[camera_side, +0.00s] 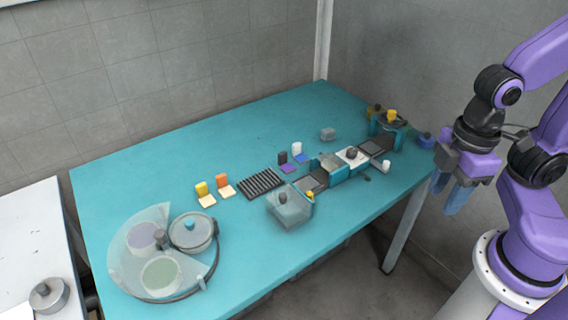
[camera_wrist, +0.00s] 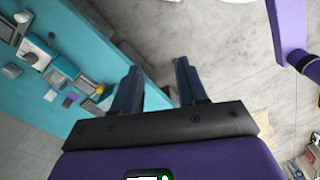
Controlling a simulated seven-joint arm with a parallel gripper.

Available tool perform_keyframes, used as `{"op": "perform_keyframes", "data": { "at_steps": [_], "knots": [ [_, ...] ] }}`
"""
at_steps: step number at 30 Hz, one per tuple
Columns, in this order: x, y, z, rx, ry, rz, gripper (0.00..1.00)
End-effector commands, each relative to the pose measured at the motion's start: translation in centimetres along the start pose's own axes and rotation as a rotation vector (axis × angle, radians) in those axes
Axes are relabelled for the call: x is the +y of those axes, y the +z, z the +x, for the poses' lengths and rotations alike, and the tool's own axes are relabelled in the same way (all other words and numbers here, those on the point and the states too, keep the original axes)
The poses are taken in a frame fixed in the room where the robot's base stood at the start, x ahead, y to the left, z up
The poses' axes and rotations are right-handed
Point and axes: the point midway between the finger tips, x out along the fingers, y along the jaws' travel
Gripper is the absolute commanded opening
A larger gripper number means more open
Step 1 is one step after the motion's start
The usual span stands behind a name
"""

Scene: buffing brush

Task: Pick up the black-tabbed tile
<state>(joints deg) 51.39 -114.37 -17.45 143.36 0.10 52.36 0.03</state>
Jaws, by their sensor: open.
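The black-tabbed tile (camera_side: 283,158) stands on the teal table in the side view, its upright black tab behind a purple base. It is just right of the black ribbed rack, beside a tile with a white tab and blue base (camera_side: 298,151). My gripper (camera_side: 456,198) hangs off the table's right end, far from the tile, fingers pointing down. In the wrist view my gripper (camera_wrist: 156,72) has its two blue fingers apart with nothing between them.
Yellow-tabbed (camera_side: 203,190) and orange-tabbed (camera_side: 222,182) tiles stand left of the ribbed rack (camera_side: 261,184). A clear box (camera_side: 289,208) sits in front of the black-tabbed tile. A row of devices (camera_side: 352,156) runs to the right. A round clear-covered station (camera_side: 160,275) fills the front left.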

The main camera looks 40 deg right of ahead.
Motion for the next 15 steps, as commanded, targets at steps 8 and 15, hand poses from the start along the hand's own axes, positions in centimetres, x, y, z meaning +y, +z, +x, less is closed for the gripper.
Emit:
{"op": "perform_keyframes", "data": {
  "at_steps": [8, 15],
  "knots": [
    [0.00, 0.00, 0.00, 0.000, 0.000, 0.000, 0.88],
    [0.01, -0.02, 0.00, 0.000, 0.000, 0.001, 0.88]
  ]
}}
